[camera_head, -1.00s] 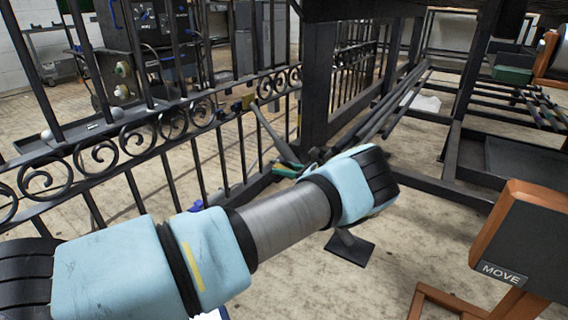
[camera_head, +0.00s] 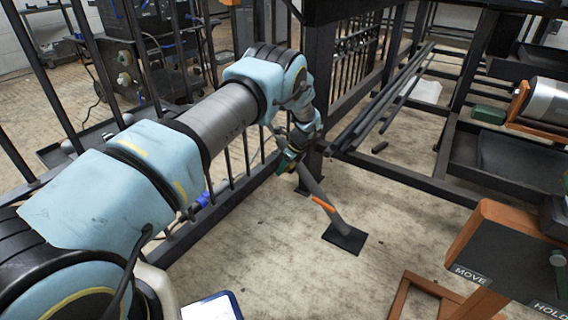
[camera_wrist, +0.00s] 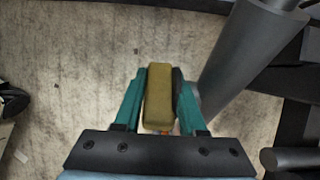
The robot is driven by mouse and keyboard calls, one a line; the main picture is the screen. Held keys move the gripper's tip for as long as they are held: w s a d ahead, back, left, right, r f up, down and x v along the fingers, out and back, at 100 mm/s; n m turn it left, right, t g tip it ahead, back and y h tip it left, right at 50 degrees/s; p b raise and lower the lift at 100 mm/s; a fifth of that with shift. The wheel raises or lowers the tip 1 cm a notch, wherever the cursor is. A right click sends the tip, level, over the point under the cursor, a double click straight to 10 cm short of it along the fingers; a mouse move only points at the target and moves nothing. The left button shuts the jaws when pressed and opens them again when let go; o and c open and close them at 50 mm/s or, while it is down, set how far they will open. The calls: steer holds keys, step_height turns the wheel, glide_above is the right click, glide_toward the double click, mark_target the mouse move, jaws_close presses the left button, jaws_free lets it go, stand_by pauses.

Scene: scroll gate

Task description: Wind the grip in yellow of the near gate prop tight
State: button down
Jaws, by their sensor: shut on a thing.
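My gripper (camera_wrist: 160,88) is shut on a dull yellow grip (camera_wrist: 159,97), a small block that stands between the two green fingers in the wrist view. The dark pole of the near gate prop (camera_wrist: 240,58) runs slantwise just right of the fingers. In the head view the prop (camera_head: 336,222) leans from a foot plate on the floor up towards the gate, with an orange part on its lower length. My gripper (camera_head: 291,155) is at the pole above that orange part. The yellow grip is hidden there by my gripper and arm.
The black barred gate (camera_head: 240,165) stands behind my arm at left. A dark post and rack with long bars (camera_head: 385,105) are beyond the prop. An orange-framed box marked MOVE and HOLD (camera_head: 510,262) stands at the right front. Bare floor lies between.

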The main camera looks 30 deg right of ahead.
steer(key=g+h, duration=0.1)
steer(key=g+b, duration=0.1)
steer(key=g, duration=0.1)
steer(key=shift+w+f+h, duration=0.1)
steer(key=shift+f+h, duration=0.1)
steer(key=shift+h, duration=0.2)
steer(key=shift+d+g+h+b, duration=0.1)
steer(key=shift+g+h+b, duration=0.45)
steer(key=shift+g, duration=0.35)
steer(key=c, duration=0.8)
jaws_free()
steer(key=shift+o, duration=0.2)
steer(key=r+p, duration=0.1)
steer(key=r, duration=0.6)
steer(key=r+p, duration=0.1)
steer(key=r, duration=0.2)
steer(key=shift+w+a+r+p, duration=0.3)
steer(key=shift+o, duration=0.2)
